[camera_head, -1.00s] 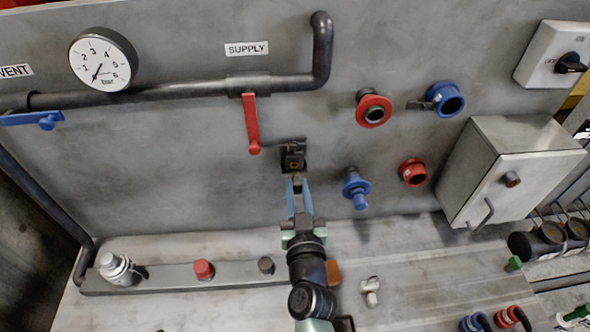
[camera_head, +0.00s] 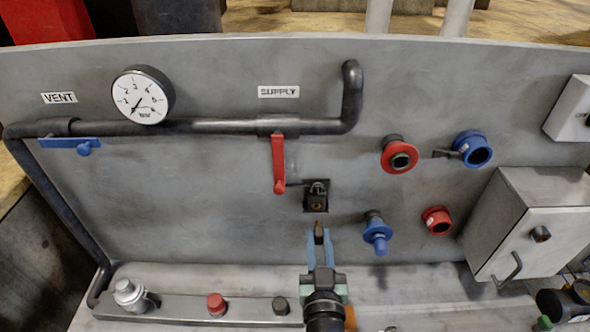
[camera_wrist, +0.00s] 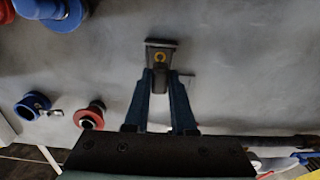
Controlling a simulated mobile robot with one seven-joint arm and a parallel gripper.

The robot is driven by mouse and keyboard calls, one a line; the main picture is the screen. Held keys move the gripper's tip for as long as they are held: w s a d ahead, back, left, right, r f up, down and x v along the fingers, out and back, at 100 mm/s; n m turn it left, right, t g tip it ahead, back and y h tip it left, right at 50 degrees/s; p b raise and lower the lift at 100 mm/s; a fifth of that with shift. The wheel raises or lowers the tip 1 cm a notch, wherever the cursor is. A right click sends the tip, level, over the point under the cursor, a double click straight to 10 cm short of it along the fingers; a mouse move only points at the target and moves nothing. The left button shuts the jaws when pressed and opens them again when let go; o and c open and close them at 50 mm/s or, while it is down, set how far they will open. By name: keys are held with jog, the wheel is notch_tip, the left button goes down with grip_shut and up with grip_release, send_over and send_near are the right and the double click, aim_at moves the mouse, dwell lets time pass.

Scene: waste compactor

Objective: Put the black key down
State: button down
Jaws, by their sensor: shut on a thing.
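My gripper (camera_head: 319,239) is shut on the small black key (camera_head: 318,231), which sticks up between the blue fingertips and shows a brassy end. The key is just below the black lock (camera_head: 316,203) on the grey panel and looks apart from it. In the wrist view, the lock (camera_wrist: 160,46) with its brass middle lies straight ahead of the fingers (camera_wrist: 160,84). Most of the key is hidden between the fingers there.
A red supply lever (camera_head: 279,165) hangs left of the lock. A blue fitting (camera_head: 376,236) and a red one (camera_head: 399,154) stick out to its right, beside a grey box (camera_head: 525,228). Below, a ledge carries a red button (camera_head: 216,304) and a black one (camera_head: 281,306).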

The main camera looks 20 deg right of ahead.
jog(key=shift+a, duration=0.1)
jog(key=shift+a+f, duration=0.25)
jog(key=s+a+f+n+y+b, duration=0.3)
jog(key=s+a+f+y+b, duration=0.1)
jog(key=s+a+f, duration=1)
jog(key=shift+s+a+f+t+y, duration=0.15)
jog(key=shift+a+f+t+y, duration=0.2)
jog(key=shift+a+f, duration=0.35)
